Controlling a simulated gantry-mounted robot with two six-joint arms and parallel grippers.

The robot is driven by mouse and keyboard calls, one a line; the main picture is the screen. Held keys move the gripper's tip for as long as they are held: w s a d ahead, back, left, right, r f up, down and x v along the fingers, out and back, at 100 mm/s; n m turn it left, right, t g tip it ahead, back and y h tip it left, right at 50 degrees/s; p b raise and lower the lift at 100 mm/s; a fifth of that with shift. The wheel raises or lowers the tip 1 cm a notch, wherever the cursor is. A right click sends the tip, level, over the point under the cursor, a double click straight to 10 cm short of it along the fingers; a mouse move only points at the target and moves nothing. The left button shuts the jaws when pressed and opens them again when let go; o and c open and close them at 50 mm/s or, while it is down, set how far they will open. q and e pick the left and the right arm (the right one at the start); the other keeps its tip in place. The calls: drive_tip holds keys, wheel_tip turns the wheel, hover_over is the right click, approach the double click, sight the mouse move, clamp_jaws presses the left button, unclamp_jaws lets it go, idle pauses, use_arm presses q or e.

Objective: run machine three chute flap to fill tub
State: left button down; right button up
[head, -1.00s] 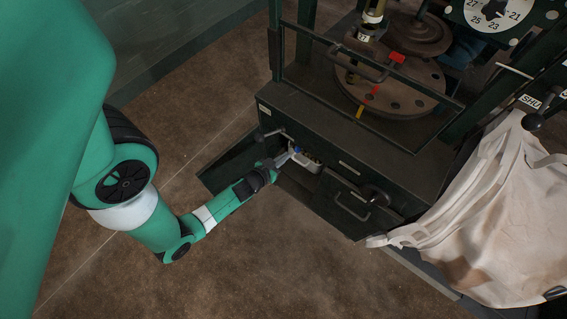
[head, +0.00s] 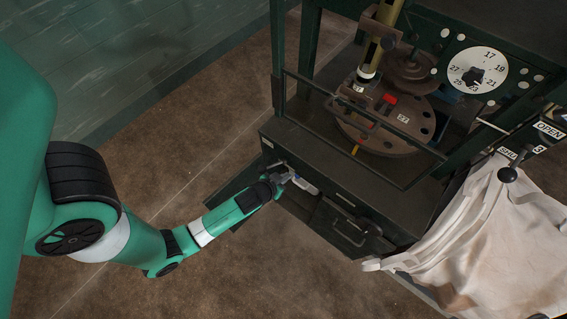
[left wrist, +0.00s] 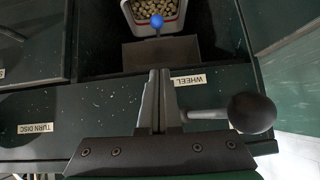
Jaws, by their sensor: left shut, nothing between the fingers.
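My left gripper (head: 288,175) is shut and empty at the low front of the dark green machine. In the left wrist view its fingers (left wrist: 159,75) are together, pointing at a pale tub (left wrist: 128,22) with many small tan pieces in it. A blue ball knob (left wrist: 156,20) shows in front of the tub. In the head view a pale tub edge (head: 305,187) shows just beyond the gripper. The flap itself is not clearly visible. My right gripper is out of view.
A pale bulk bag (head: 500,240) hangs at the right. A black ball handle (left wrist: 250,113) juts beside the WHEEL label (left wrist: 190,80). A drawer handle (head: 350,232), guard rail (head: 365,130) and dial (head: 477,74) are on the machine. Brown floor (head: 240,280) in front is open.

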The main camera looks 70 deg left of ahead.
use_arm(q)
drive_tip(key=w+a+f+b, duration=0.2)
drive_tip(key=w+f+b, duration=0.1)
drive_tip(key=f+b, duration=0.1)
drive_tip(key=w+a+f+b, duration=0.2)
drive_tip(key=w+f+b, duration=0.1)
drive_tip(key=f+b, duration=0.2)
wheel_tip(320, 180, down, 2)
drive_tip(key=shift+a+f, duration=0.1)
drive_tip(key=shift+a, duration=0.15)
